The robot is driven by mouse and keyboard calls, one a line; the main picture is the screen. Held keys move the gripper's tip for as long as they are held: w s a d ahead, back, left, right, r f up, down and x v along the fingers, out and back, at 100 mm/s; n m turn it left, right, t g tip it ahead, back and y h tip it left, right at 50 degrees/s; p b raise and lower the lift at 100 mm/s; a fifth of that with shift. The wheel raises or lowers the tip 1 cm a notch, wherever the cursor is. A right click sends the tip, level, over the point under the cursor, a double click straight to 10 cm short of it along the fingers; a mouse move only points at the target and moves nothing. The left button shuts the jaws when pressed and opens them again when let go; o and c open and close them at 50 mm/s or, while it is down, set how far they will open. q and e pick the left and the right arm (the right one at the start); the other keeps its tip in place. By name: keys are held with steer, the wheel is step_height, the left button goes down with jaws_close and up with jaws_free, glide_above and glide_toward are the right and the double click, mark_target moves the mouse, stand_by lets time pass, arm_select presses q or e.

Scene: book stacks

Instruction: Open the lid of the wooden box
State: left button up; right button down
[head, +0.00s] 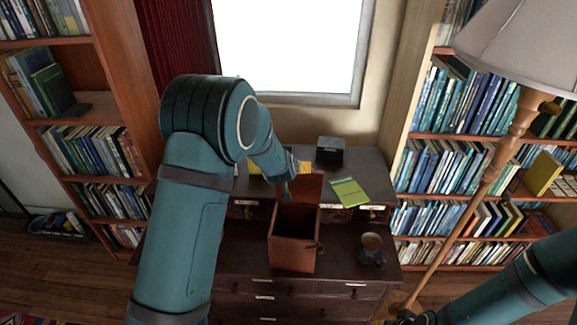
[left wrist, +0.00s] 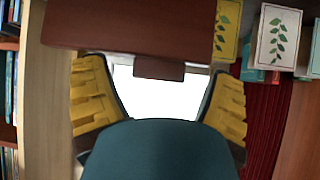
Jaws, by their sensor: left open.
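The wooden box (head: 293,254) is reddish brown and stands on the dark desk. Its lid (head: 309,187) is raised at the back and the dark inside shows from above. My left gripper (head: 286,180) is at the lid's upper left, partly hidden by my arm. A brown wooden panel with a small tab, which looks like the lid (left wrist: 140,28), lies just beyond the fingertips there. My right gripper (head: 412,318) is only partly in view at the bottom edge, away from the box.
A green book (head: 349,192) and a black box (head: 330,149) lie on the desk's raised back part. A mug (head: 371,248) stands right of the box. A floor lamp (head: 490,170) stands at the right. Bookshelves flank the window (head: 288,45).

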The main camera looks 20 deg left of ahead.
arm_select(q)
steer(key=v, duration=1.1)
steer(key=shift+s+r, duration=0.2)
steer(key=shift+s, duration=0.1)
steer(key=s+d+f+g+h+b, duration=0.1)
steer(key=s+d+f+g+b, duration=0.1)
steer(key=s+f, duration=0.6)
steer(key=s+d+f+g+h+b, duration=0.1)
steer(key=s+d+f+g+b, duration=0.15)
steer(key=f, duration=0.95)
steer(key=s+d+f+g+h+b, duration=0.25)
steer(key=s+f, duration=0.35)
steer(key=f, duration=0.3)
steer(key=s+d+f+g+h+b, duration=0.1)
steer(key=s+d+f, duration=0.4)
steer(key=s, duration=0.3)
